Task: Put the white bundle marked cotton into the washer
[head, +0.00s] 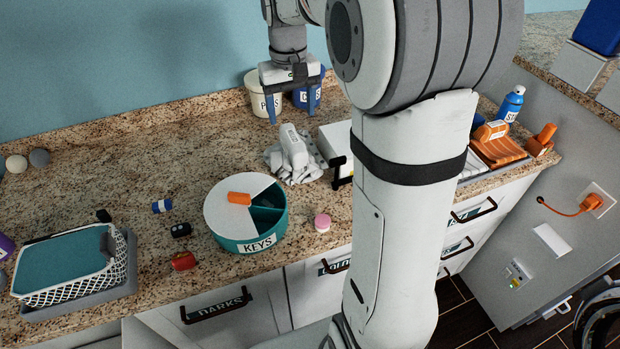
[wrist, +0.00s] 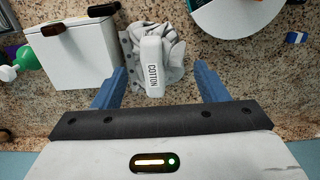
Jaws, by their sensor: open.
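The white bundle (head: 280,162) lies crumpled on the granite counter, with a white block-like tag on top. In the wrist view the bundle (wrist: 171,52) shows the word COTTON on its tag. My gripper (head: 291,116) is above the bundle, apart from it, pointing down with its blue fingers spread. In the wrist view my gripper (wrist: 160,78) has one finger on each side of the bundle's near end, with nothing held. I cannot identify the washer for sure; a dark round rim (head: 598,318) is cut off at the lower right.
A round KEYS box (head: 232,233) stands in front of the bundle, and a white box (wrist: 72,58) stands close beside it. Two labelled pots (head: 262,95) are behind, near my gripper. A pink item (head: 322,222) and a wire basket (head: 65,285) are also on the counter.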

